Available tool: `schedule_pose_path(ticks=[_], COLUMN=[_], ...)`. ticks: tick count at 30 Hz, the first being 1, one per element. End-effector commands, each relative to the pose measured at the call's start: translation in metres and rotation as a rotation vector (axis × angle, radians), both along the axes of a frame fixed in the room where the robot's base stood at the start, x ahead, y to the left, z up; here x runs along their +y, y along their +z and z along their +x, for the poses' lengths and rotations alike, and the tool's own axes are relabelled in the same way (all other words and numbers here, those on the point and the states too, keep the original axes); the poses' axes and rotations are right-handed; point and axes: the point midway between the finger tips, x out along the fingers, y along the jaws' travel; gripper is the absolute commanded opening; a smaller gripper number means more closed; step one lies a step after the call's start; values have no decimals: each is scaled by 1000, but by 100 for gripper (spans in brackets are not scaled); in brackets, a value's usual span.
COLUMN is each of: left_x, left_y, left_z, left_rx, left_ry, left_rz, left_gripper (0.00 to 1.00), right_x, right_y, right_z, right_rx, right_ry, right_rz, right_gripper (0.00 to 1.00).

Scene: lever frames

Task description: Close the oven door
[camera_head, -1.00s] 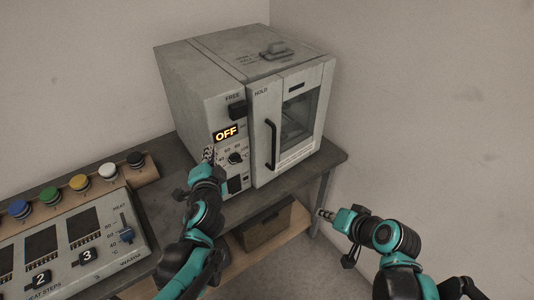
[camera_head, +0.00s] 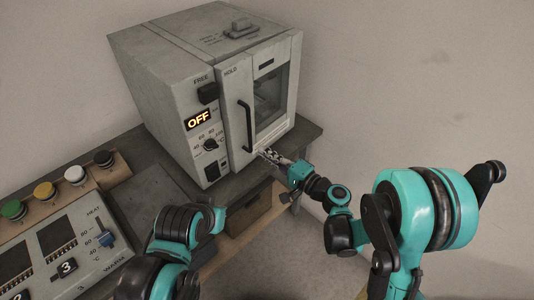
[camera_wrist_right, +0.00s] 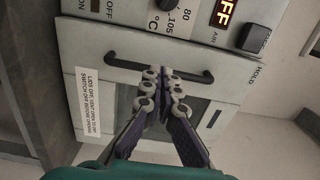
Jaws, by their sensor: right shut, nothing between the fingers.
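The grey oven (camera_head: 165,110) stands on the bench with its display reading OFF. Its door (camera_head: 233,100) faces front right, with a dark window and a black upright handle (camera_head: 246,125). The door stands close to the body; I cannot tell whether it is fully flush. My right gripper (camera_head: 268,155) is shut and empty in front of the door's lower part. In the right wrist view its fingertips (camera_wrist_right: 166,76) overlap the handle (camera_wrist_right: 130,62); contact is unclear. My left arm (camera_head: 180,235) shows at the bottom, but its fingers are out of sight.
A control panel (camera_head: 85,255) with numbered keys and a heat slider lies at the lower left. Several coloured buttons (camera_head: 43,192) line a strip behind it. A box (camera_head: 250,212) sits on the shelf below the bench. The wall is close behind the oven.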

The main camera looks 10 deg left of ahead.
Motion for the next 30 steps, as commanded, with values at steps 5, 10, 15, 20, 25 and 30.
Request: schedule_pose_path(ticks=[5,10,15,20,25,30], left_x=[0,0,0,0,0,0], left_y=[-8,-15,-21,-22,-22,-22], left_z=[0,0,0,1,1,1], left_rx=[-1,-1,-2,-2,-2,-2], left_ry=[1,0,0,0,0,0], left_rz=[1,1,2,2,2,2], left_gripper=[0,0,0,0,0,0], right_x=[35,62,80,88,89,89], right_y=[-2,-2,-2,-1,0,0], right_z=[21,41,53,59,59,59], right_rx=[0,0,0,0,0,0], right_ry=[4,3,1,1,0,0], right_rz=[-1,-1,-1,-1,-1,-1], right_gripper=[0,0,0,0,0,0])
